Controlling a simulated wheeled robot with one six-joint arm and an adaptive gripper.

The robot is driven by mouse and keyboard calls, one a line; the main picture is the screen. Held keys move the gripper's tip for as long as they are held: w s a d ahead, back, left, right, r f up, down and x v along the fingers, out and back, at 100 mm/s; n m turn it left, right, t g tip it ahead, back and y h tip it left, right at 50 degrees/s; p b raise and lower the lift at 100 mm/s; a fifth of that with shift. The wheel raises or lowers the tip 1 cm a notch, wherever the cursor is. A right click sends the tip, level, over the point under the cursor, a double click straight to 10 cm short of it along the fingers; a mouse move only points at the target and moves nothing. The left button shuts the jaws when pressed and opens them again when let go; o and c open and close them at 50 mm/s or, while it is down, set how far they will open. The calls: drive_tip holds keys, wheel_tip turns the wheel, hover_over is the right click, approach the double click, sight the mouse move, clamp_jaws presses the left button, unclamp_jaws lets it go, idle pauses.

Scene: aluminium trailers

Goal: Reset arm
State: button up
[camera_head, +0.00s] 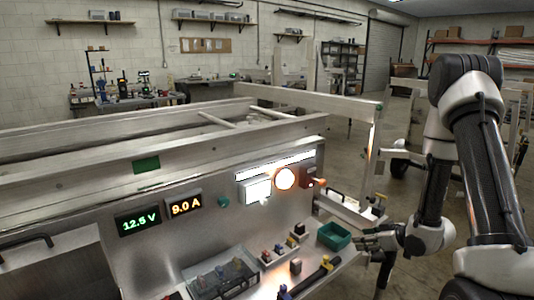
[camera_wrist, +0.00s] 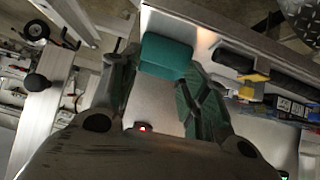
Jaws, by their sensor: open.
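My arm stands at the right of the head view, and my gripper (camera_head: 368,240) is low at the panel's right end, beside a small green bin (camera_head: 333,235). In the wrist view my gripper (camera_wrist: 160,72) has its two fingers spread apart, with nothing seen held between them. The green bin (camera_wrist: 166,55) shows beyond and partly between the fingers there. I cannot tell whether a finger touches it.
The aluminium trailer panel (camera_head: 90,250) fills the left and middle, with lit displays and lamps. Its ledge holds a clear-lidded box (camera_head: 222,278), a yellow-and-black tool (camera_head: 318,272) and small coloured parts. Concrete floor (camera_head: 348,165) shows behind the trailer's right end.

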drive_tip(key=s+d+m+g+h, duration=0.2)
drive_tip(key=s+d+g+h, duration=0.25)
drive_tip(key=d, duration=0.25)
drive_tip(key=s+d+r+m+g+h, duration=0.3)
drive_tip(key=s+d+r+m, duration=0.15)
drive_tip(key=s+r, duration=0.6)
drive_tip(key=s+a+r+t, duration=0.1)
drive_tip(key=s+a+r, duration=0.2)
drive_tip(key=r, duration=0.4)
drive_tip(key=s+a+r+t+y, duration=0.1)
drive_tip(key=s+a+r, duration=0.3)
drive_tip(key=s+r, duration=0.2)
drive_tip(key=s+a+r+t, duration=0.1)
drive_tip(key=s+a+r, duration=0.2)
drive_tip(key=r, duration=0.6)
drive_tip(key=shift+s+a+r+m, duration=0.2)
drive_tip(key=shift+s+r+m, duration=0.15)
drive_tip(key=shift+s, duration=0.35)
